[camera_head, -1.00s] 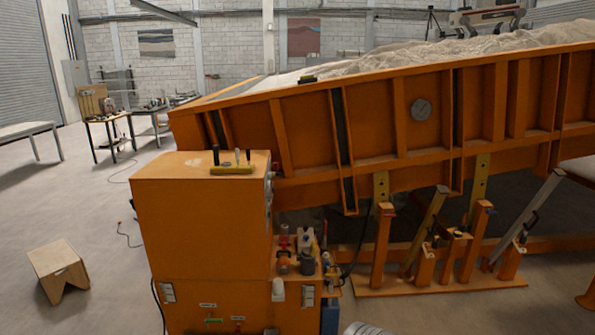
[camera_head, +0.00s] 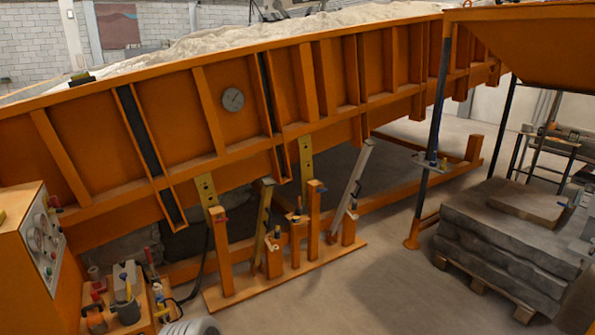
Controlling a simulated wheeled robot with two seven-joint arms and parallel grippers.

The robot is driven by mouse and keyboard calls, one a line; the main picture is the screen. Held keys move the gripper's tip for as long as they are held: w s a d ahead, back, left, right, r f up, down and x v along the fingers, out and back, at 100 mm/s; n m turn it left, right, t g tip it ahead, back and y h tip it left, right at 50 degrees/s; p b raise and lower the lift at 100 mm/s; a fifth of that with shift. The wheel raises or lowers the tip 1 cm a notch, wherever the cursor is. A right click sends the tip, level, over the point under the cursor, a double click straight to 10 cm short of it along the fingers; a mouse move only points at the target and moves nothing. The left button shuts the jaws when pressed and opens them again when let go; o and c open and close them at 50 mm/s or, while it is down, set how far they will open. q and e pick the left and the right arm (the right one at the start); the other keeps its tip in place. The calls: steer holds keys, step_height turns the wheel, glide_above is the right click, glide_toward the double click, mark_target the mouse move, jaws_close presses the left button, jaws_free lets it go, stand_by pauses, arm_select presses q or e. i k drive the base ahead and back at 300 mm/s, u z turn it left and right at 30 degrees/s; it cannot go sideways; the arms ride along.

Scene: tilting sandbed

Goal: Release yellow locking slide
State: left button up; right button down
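The orange sandbed (camera_head: 190,110) is tilted, its right end higher. Two yellow perforated bars hang from its lower edge, the left one (camera_head: 206,190) and the right one (camera_head: 306,158), each by an orange post. A yellowish leaning strut (camera_head: 262,222) stands between the posts. I cannot tell which yellow part is the locking slide. Small handles (camera_head: 297,214) show among the posts, too small to read. Neither of my grippers is in view.
A shelf with pumps and valves (camera_head: 125,300) stands at the lower left. A grey prop (camera_head: 352,190) leans right of the posts. Stacked slabs on a pallet (camera_head: 500,240) and an orange hopper (camera_head: 530,40) stand at right.

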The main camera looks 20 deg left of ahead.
mark_target(52, 211)
steer(key=u, duration=0.35)
steer(key=i, duration=2.45)
steer(key=u, duration=0.9)
steer(key=i, duration=1.7)
steer(key=u, duration=2.15)
steer(key=i, duration=0.85)
steer(key=u, duration=0.8)
